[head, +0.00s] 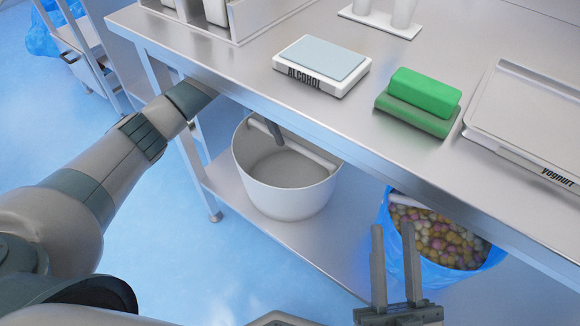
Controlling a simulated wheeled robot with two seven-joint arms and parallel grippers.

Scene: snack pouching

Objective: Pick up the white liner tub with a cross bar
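The white liner tub (285,202) stands on the lower shelf under the table, apparently empty inside. Its pale cross bar (313,156) spans the opening; the table edge hides part of the rim. My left arm reaches in from the left and under the tabletop. The visible fingertip of my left gripper (275,134) is at the cross bar, inside the tub's opening. The table hides the rest of this gripper, so its grip on the bar is unclear. My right gripper (392,229) is open and empty, in front of the table at lower right.
A second tub (405,201) with a blue liner (434,275) holds several colourful pieces, just behind my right gripper. The shelf (318,244) is bare in front of the tub.

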